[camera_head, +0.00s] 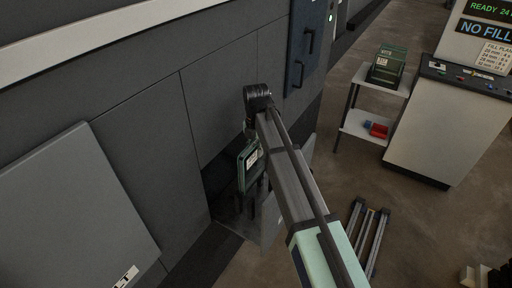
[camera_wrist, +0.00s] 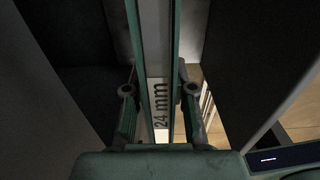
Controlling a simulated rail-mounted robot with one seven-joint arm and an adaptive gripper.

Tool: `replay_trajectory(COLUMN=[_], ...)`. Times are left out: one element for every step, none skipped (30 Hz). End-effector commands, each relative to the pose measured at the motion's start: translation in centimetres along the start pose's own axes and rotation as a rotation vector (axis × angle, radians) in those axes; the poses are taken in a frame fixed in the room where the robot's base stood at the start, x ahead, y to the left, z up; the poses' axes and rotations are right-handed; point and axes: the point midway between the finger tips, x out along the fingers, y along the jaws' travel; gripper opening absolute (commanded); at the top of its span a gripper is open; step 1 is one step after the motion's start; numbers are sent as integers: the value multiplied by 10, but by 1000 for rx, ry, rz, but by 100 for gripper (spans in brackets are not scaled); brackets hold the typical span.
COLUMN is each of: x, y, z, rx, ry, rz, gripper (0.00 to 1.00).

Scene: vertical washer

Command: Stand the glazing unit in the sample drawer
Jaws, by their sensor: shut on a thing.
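My gripper (camera_wrist: 160,92) is shut on the glazing unit (camera_wrist: 155,40), with one finger on each side. In the wrist view the unit shows edge-on, with green-edged panes and a "24 mm" label between the fingers. In the head view the glazing unit (camera_head: 248,166) hangs upright, a small framed pane with a white label, below the end of my arm. The sample drawer (camera_head: 268,222) appears as a grey front and dark interior at the foot of the cabinet. The unit is over or partly inside it; whether its lower edge touches the drawer is hidden.
A grey cabinet wall (camera_head: 150,130) stands close on the left, with a grey panel (camera_head: 75,205) sticking out. A white cart (camera_head: 365,125) holds a green rack (camera_head: 387,64). A control console (camera_head: 440,125) stands at right. Rails (camera_head: 365,235) lie on the floor.

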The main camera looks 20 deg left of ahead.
Motion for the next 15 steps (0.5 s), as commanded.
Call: replay_trajectory(x=[6, 8, 12, 14, 15, 18, 20, 23, 26, 28, 30, 34, 36, 38, 42], y=[0, 0, 0, 0, 0, 0, 0, 0, 0, 0, 0, 0, 0, 0, 0], z=[0, 0, 0, 0, 0, 0, 0, 0, 0, 0, 0, 0, 0, 0, 0], rx=[0, 0, 0, 0, 0, 0, 0, 0, 0, 0, 0, 0, 0, 0, 0], ry=[0, 0, 0, 0, 0, 0, 0, 0, 0, 0, 0, -1, -1, -1, -1], rz=[1, 0, 0, 0, 0, 0, 0, 0, 0, 0, 1, 1, 1, 1, 1], gripper=[0, 0, 0, 0, 0, 0, 0, 0, 0, 0, 0, 0, 0, 0, 0])
